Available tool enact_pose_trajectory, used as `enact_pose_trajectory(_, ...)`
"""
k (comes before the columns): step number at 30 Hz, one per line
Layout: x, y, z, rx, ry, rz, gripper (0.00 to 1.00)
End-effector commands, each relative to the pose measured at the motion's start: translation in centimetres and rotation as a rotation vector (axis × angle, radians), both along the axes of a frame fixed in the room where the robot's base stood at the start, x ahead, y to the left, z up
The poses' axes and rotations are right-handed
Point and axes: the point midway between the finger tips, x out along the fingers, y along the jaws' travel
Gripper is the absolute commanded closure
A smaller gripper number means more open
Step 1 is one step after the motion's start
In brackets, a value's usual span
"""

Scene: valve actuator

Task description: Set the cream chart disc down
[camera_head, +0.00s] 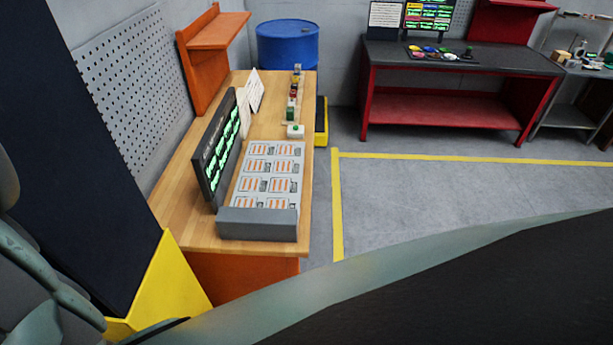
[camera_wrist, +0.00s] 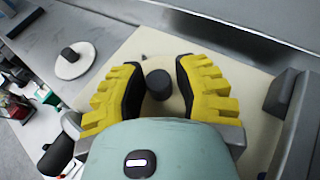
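In the wrist view my gripper (camera_wrist: 158,68), with yellow ribbed fingers and black pads, has its fingers on both sides of a dark round knob (camera_wrist: 158,86). The knob stands on a cream disc (camera_wrist: 172,106), which is mostly hidden by the fingers and hard to tell from the cream surface (camera_wrist: 140,42) under it. A narrow gap shows between the knob and the right pad, so the fingers look open around it. My gripper and this disc do not show clearly in the head view.
A pale disc with a dark knob (camera_wrist: 75,60) lies on the grey top at upper left. Dark blocks (camera_wrist: 283,92) stand to the right. In the head view, a wooden bench (camera_head: 170,215) holds a grey panel (camera_head: 268,178) and a screen (camera_head: 218,150); a red bench (camera_head: 460,60) stands behind.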

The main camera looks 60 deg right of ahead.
Motion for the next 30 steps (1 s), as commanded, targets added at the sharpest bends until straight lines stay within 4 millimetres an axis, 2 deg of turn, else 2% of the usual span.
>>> enact_pose_trajectory(8,-0.6,-0.6,0.0,0.007,-0.009,0.013,0.70)
enact_pose_trajectory(14,-0.7,-2.1,0.1,0.002,0.002,-0.007,0.70)
enact_pose_trajectory(27,-2.3,-6.3,2.3,0.001,0.003,-0.009,0.70)
enact_pose_trajectory(30,-2.7,-7.6,3.7,-0.005,0.008,-0.010,0.70)
